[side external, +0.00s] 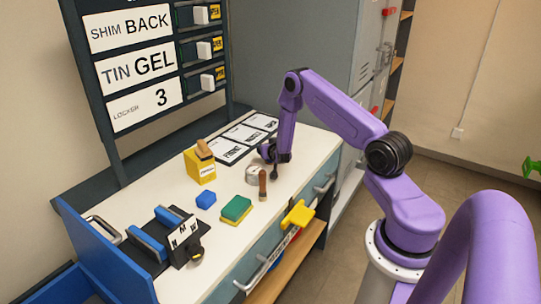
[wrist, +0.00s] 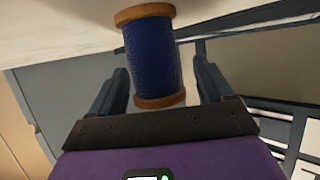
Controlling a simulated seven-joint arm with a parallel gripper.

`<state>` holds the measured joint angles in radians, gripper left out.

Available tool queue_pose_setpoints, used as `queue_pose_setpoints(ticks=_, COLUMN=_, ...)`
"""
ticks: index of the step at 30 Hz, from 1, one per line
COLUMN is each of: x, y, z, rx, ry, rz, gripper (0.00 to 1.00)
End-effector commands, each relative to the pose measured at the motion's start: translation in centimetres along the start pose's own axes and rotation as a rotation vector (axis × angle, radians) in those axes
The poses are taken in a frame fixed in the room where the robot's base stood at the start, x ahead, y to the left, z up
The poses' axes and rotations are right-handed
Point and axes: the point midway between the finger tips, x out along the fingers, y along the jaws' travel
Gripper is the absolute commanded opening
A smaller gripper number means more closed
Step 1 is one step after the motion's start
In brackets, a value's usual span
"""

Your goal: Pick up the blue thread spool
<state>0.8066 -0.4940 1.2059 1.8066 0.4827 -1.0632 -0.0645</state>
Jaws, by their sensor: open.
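The blue thread spool (wrist: 152,58) has dark blue thread and brown wooden end discs. In the wrist view it is between the two fingers of my gripper (wrist: 162,82), closer to the left finger. The right finger stands clear of it with a visible gap. My gripper is open. In the side view my gripper (side external: 272,163) is low over the bench top, near its back right part.
Labelled cards (side external: 245,134) lie behind. A yellow object (side external: 298,214) is at the front edge.

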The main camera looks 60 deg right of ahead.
Motion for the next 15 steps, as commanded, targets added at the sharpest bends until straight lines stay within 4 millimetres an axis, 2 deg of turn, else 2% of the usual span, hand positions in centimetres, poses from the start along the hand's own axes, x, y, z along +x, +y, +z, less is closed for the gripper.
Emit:
queue_pose_setpoints(ticks=9, x=0.35, y=0.05, z=0.02, rx=0.000, ry=-0.001, rz=0.001, gripper=0.80)
queue_pose_setpoints(ticks=11, x=0.35, y=0.05, z=0.02, rx=0.000, ry=-0.001, rz=0.000, gripper=0.61)
queue_pose_setpoints(ticks=12, x=0.34, y=0.05, z=0.02, rx=0.000, ry=-0.001, rz=0.000, gripper=0.48)
queue_pose_setpoints(ticks=15, x=0.34, y=0.04, z=0.02, rx=0.000, ry=-0.001, rz=0.000, gripper=0.20)
